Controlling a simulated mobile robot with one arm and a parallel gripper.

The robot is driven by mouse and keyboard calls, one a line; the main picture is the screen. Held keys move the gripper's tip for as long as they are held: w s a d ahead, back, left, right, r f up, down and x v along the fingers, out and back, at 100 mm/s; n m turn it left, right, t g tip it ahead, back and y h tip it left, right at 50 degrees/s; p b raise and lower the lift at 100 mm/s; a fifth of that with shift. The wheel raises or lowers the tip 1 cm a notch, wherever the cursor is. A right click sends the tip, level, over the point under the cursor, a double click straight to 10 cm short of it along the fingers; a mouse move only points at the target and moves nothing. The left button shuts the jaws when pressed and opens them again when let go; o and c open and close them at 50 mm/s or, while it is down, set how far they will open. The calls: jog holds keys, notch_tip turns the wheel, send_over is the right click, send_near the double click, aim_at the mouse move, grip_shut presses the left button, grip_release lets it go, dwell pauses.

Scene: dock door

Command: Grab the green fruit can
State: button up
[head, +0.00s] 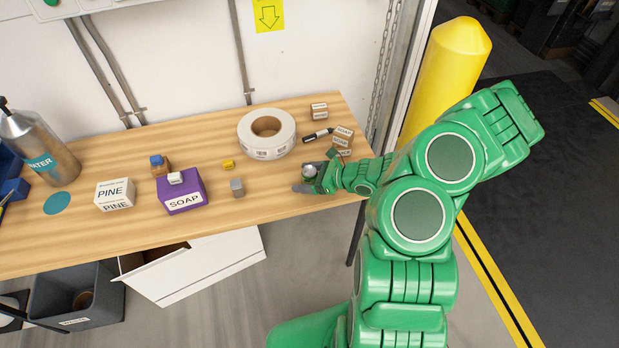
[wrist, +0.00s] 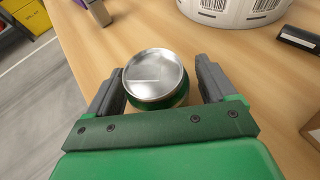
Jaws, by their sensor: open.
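The green fruit can (wrist: 155,77) stands upright on the wooden table, with its silver lid on top and a strip of green side showing. In the wrist view it sits between the two grey fingers of my gripper (wrist: 157,85), which is open around it. There is a visible gap at the right finger, and the left finger is close to the can. In the head view the can's lid (head: 310,170) shows at my gripper (head: 307,180), near the table's front right part. The can's lower side is mostly hidden by my gripper.
A roll of labels (head: 267,135) stands behind the can, with a black marker (head: 317,135) and soap boxes (head: 343,133) to the right of it. A grey block (head: 237,187) and a purple soap box (head: 181,192) lie left. A yellow post (head: 445,75) stands beyond the table's right end.

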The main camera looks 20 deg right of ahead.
aim_at(304, 169)
jog(key=shift+w+a+f, duration=0.15)
jog(key=shift+w+a, duration=0.05)
jog(key=shift+a, duration=0.05)
jog(key=c, duration=1.1)
jog(key=shift+c, duration=0.2)
jog(key=shift+r, duration=5.05)
